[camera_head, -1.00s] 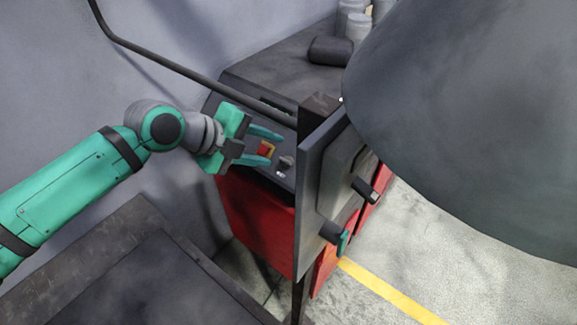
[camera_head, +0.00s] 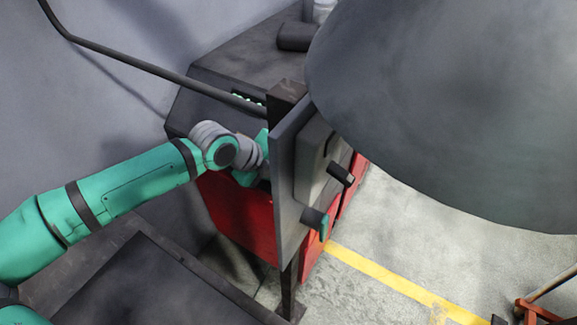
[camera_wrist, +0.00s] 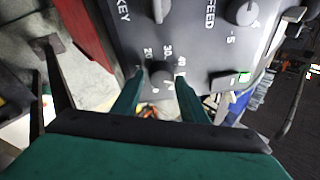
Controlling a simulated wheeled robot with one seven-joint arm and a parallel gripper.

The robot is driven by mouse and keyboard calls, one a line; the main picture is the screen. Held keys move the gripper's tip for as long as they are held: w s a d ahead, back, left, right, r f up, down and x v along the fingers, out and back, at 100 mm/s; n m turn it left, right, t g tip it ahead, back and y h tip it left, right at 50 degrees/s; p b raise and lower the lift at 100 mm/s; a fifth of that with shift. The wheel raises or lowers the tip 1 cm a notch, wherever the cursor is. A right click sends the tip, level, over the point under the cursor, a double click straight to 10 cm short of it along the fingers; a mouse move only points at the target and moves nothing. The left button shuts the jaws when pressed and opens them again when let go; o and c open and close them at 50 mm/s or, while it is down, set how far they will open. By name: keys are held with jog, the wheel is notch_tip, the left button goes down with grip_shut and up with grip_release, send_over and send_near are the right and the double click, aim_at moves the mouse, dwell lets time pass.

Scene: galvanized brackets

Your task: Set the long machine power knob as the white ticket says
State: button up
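A dark round knob (camera_wrist: 161,74) sits on the grey control panel in the wrist view, with the numbers 20, 30 and 40 printed around it. My gripper (camera_wrist: 159,75) is open, with one green finger on each side of this knob. A small gap seems to show on both sides; contact is hard to tell. The word POWER is not readable here. In the head view the long red machine (camera_head: 240,215) has a dark top, and my gripper is mostly hidden behind an upright grey plate (camera_head: 288,170). I cannot make out a white ticket.
A large grey hood (camera_head: 450,100) hangs at the right in the head view. A dark bar (camera_head: 150,68) crosses behind.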

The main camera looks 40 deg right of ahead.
jog(key=shift+d+f, duration=0.25)
jog(key=shift+w, duration=0.1)
jog(key=shift+w, duration=0.15)
jog(key=c, duration=0.7)
jog(key=shift+s+d, duration=0.2)
jog(key=shift+d, duration=0.15)
jog(key=shift+c, duration=0.2)
jog(key=shift+w+a, duration=0.15)
jog(key=shift+a, duration=0.15)
jog(key=shift+r, duration=0.1)
